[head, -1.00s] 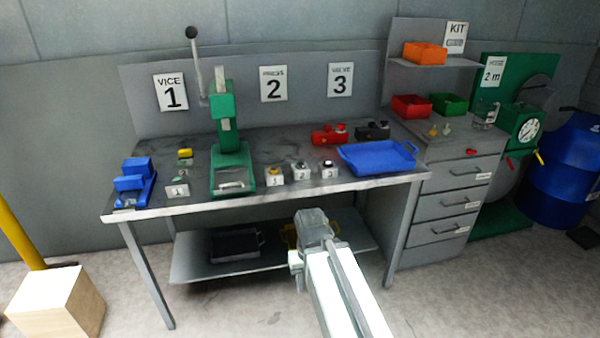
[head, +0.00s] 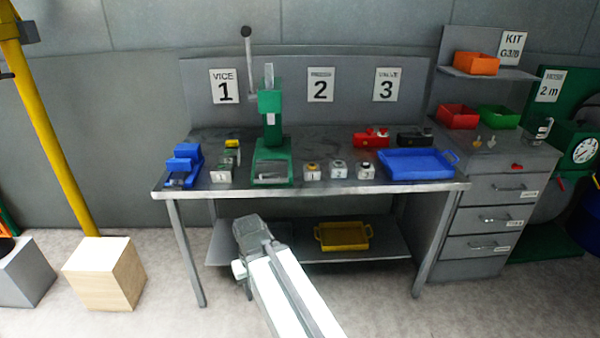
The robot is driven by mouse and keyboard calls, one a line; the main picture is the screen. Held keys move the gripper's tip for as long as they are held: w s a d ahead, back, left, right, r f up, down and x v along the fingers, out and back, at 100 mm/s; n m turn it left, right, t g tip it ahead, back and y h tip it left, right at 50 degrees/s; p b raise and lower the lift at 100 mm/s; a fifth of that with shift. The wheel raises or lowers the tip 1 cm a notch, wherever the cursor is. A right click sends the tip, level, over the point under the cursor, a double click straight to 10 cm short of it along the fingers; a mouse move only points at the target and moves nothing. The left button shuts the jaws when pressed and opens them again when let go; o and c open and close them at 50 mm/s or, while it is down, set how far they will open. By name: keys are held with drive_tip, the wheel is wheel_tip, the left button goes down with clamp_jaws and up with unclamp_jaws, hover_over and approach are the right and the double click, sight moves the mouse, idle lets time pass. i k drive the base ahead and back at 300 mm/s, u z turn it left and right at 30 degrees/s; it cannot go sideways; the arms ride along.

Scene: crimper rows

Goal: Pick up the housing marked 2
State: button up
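The bench (head: 320,189) carries a blue vice (head: 184,165), green press (head: 271,140), blue tray (head: 418,165) and red box (head: 370,137). A yellow tray (head: 342,237) sits on the lower shelf. A wooden block (head: 104,272) and yellow post (head: 50,130) stand left. Drawers (head: 490,215) stand right.

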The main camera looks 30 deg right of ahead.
sight(342, 171)
drive_tip(key=u, duration=1.9)
drive_tip(key=i, duration=2.2)
drive_tip(key=z, duration=3.25)
drive_tip(key=i, duration=1)
drive_tip(key=u, duration=0.1)
